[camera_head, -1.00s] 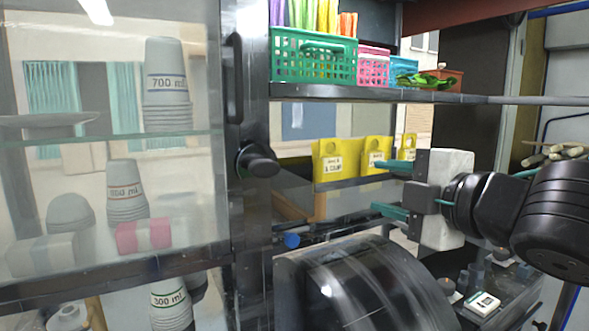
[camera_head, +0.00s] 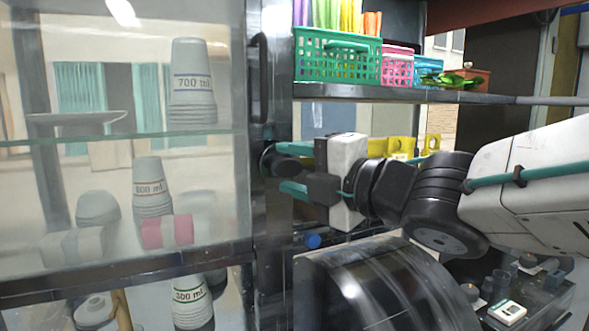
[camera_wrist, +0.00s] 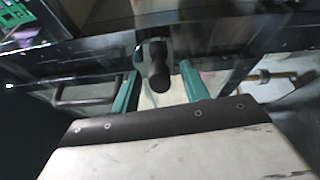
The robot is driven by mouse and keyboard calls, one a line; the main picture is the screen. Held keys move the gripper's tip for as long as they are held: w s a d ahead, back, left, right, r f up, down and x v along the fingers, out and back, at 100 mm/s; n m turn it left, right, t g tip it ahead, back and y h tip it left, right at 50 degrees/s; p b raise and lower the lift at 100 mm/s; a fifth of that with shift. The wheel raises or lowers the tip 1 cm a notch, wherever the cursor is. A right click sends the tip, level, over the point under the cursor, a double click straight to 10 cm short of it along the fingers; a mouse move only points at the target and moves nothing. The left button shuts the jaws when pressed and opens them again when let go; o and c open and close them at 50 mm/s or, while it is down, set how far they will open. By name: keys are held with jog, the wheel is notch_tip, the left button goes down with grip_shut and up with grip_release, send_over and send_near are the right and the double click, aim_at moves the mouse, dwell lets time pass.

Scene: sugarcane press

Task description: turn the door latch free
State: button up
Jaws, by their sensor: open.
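The door latch (camera_head: 268,160) is a dark rounded knob on the black frame post, beside the glass door (camera_head: 105,190). In the wrist view the latch (camera_wrist: 158,72) points toward my camera, between the two teal fingertips. My gripper (camera_head: 285,168) has come up from the right with its fingers pointing left, the tips close to the latch. In the wrist view my gripper (camera_wrist: 160,85) is open, with a finger on each side of the latch and visible gaps. The fingers partly hide the latch's right side in the head view. I cannot tell whether either finger touches it.
A black door handle (camera_head: 260,80) stands above the latch. A shelf (camera_head: 400,94) with a green basket (camera_head: 338,62) runs above my gripper. A dark curved machine cover (camera_head: 370,290) lies below. Cups (camera_head: 192,85) stand behind the glass.

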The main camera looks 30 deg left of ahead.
grip_shut()
jog(key=c, duration=1)
grip_release()
